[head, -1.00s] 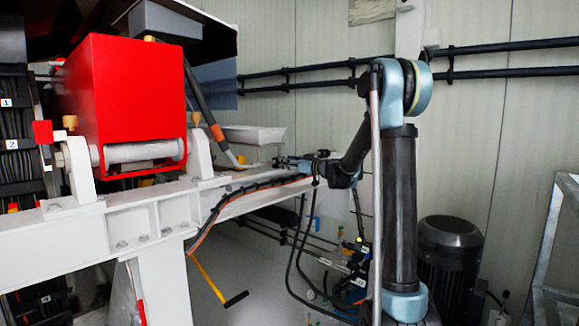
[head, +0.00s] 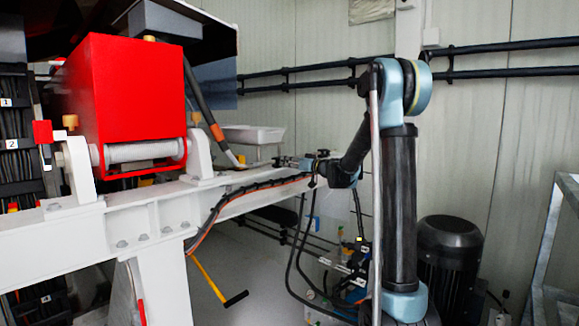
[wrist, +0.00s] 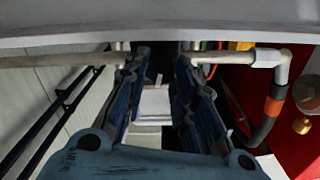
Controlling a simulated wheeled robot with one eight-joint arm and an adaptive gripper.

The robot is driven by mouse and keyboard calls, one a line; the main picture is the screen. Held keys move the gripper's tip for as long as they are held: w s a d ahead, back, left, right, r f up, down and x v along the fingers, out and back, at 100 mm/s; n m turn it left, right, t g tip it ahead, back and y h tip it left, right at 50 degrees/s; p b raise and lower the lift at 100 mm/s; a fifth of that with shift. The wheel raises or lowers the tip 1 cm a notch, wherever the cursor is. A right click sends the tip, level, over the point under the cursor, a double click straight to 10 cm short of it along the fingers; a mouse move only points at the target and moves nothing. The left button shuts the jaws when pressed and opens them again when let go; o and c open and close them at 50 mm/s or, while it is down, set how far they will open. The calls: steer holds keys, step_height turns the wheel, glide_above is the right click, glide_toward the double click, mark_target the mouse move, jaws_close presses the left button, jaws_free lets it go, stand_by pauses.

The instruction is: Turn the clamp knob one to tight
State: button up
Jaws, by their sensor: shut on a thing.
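My gripper (head: 282,161) is small in the head view, at the far right end of the white beam. It points left along the beam. In the wrist view my gripper (wrist: 160,62) has its two blue, ridged fingers on either side of a narrow gap. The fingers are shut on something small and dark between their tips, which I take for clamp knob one. The fingers hide most of it, and its turn angle cannot be read. A brass knob (wrist: 302,126) shows at the right of the wrist view, apart from the fingers.
A large red box (head: 125,100) stands on the white beam (head: 150,220) at the left. An orange-banded pipe (head: 210,122) slopes down near my gripper, left of it. A white bin (head: 253,134) stands behind. A black motor (head: 449,245) stands at the lower right.

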steer(key=o, duration=1.1)
steer(key=shift+o, duration=0.2)
steer(key=shift+d, duration=0.1)
steer(key=v, duration=1.1)
steer(key=shift+s+d, duration=0.3)
